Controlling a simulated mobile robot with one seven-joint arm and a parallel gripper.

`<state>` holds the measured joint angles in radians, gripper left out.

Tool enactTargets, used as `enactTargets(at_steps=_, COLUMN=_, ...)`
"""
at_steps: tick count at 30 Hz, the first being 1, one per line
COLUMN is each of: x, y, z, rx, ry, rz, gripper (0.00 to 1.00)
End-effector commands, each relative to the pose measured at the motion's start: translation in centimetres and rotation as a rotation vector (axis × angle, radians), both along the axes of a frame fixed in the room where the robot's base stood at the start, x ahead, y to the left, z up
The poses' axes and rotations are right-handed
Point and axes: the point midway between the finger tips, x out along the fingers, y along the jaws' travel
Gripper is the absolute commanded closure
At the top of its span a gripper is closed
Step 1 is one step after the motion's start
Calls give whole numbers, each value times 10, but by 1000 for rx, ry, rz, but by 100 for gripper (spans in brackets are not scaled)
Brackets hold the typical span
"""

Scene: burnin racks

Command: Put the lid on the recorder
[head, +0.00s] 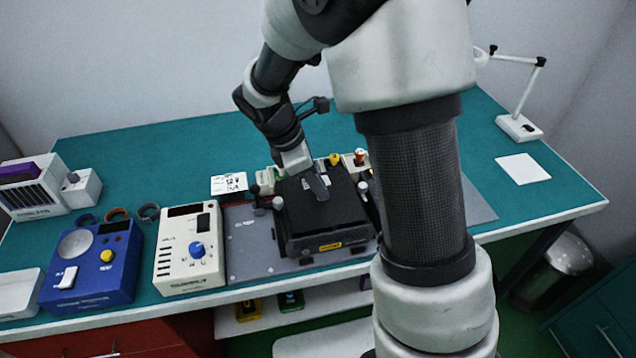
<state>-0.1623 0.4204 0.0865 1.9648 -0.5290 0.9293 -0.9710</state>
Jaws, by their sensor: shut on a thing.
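The recorder (330,246) is a black box with a yellow label on its front, standing on a grey mat near the front edge of the bench. A flat black lid (338,209) covers its top. My gripper (319,188) points down at the middle of the lid and is shut on it; the exact grip point is small and partly hidden by the fingers. The lid lies over the recorder, but I cannot tell whether it rests fully down all round.
The grey mat (250,245) has free room left of the recorder. A white instrument (190,255) and a blue one (92,262) stand further left. Small posts and coloured parts crowd behind the recorder. A lamp (519,127) and white sheet (523,168) are at right.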

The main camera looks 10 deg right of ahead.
Motion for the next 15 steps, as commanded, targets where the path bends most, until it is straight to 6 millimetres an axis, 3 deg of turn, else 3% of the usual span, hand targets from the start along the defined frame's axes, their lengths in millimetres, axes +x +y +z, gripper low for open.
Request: enactTargets(at_steps=15, x=0, y=0, z=-5, rx=0, ry=0, rz=0, gripper=100)
